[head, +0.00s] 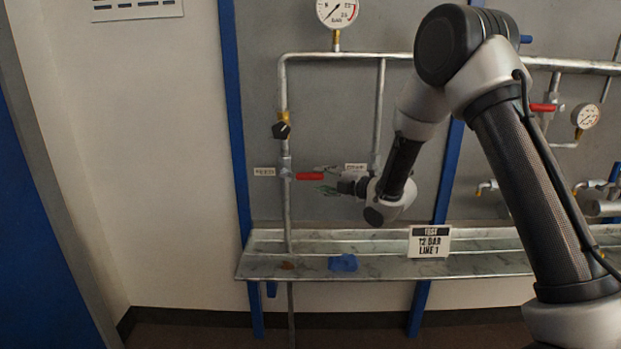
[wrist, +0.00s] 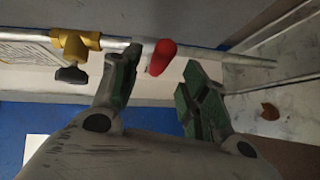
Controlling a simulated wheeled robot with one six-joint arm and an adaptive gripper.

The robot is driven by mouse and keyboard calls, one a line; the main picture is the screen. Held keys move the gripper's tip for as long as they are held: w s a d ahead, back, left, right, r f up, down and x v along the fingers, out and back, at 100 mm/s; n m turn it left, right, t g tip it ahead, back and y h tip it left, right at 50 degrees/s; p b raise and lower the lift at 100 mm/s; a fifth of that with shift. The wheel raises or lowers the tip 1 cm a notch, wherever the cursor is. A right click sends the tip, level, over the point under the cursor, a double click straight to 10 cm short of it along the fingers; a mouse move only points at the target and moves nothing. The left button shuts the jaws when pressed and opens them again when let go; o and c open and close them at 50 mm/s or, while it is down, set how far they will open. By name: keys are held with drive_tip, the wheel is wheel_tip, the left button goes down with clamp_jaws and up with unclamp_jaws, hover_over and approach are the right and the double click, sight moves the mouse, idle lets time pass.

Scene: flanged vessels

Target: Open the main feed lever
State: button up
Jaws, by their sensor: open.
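The red lever (head: 310,176) beside the FEED label (head: 264,172) is level, sticking out to the right from the vertical left pipe (head: 287,210). My gripper (head: 327,180) is at the lever's right end, its fingers pointing left toward the pipe. In the wrist view the red lever (wrist: 161,57) points toward me and shows in the gap between my two open green-padded fingers (wrist: 162,75). I see a gap on each side of it, and the fingers do not grip it. How deep the lever reaches between them is hard to tell.
A black knob (head: 281,130) on a yellow fitting sits above the lever on the same pipe. A second label (head: 355,167) is partly behind my wrist. A metal shelf (head: 290,267) below carries a blue cloth (head: 343,263) and a sign (head: 429,242).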

sight(315, 178)
drive_tip(key=x, duration=0.6)
drive_tip(key=shift+w+a+f, duration=0.1)
drive_tip(key=shift+w, duration=0.1)
clamp_jaws()
